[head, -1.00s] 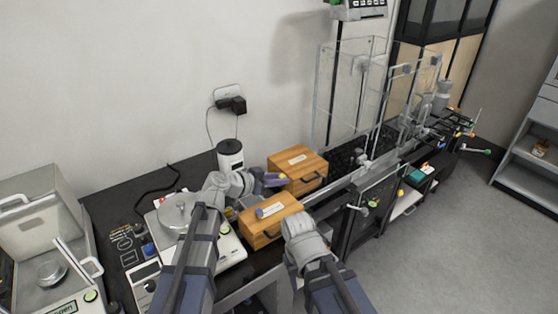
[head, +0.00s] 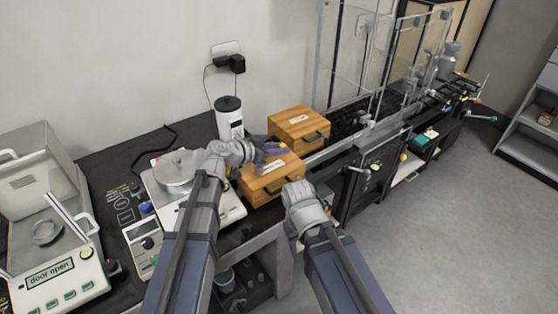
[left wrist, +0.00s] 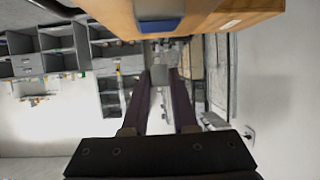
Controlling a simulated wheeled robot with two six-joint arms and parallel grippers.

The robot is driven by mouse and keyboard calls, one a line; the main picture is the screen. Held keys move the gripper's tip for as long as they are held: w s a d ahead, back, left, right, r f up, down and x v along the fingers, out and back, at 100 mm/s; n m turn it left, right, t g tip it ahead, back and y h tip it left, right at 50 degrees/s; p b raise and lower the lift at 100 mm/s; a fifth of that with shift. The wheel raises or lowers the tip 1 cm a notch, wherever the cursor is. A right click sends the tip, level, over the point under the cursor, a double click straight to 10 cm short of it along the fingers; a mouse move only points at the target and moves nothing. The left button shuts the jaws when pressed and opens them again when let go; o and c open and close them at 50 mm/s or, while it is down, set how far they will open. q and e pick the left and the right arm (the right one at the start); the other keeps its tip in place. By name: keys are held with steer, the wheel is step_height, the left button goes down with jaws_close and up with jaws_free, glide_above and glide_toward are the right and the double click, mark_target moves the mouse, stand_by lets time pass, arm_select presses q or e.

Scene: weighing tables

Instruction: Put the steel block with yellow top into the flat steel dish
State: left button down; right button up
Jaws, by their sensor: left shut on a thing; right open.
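My left gripper (head: 280,152) is above the near wooden box, fingers pointing right. In the left wrist view its dark fingers (left wrist: 162,95) are shut on a small grey steel block (left wrist: 160,75) at their tips. The block's yellow top cannot be made out. A round, flat steel dish (head: 47,232) lies inside the open glass balance at the far left. A larger round steel pan (head: 176,168) sits on the middle scale, left of my left gripper. My right gripper (head: 302,196) is in front of the near wooden box; its fingers are mostly hidden, and it is open.
The near wooden box (head: 268,188) and the far wooden box (head: 299,122) stand right of the scale. A white cylinder (head: 229,116) stands behind. The balance (head: 58,271) reads "door open". Tall clear panels (head: 345,60) rise at the back right.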

mark_target(279, 163)
arm_select(q)
steer(key=shift+f+b, duration=1.6)
steer(key=shift+f, duration=0.35)
steer(key=shift+f, duration=0.25)
steer(key=c, duration=0.7)
jaws_free()
steer(key=shift+r, duration=0.1)
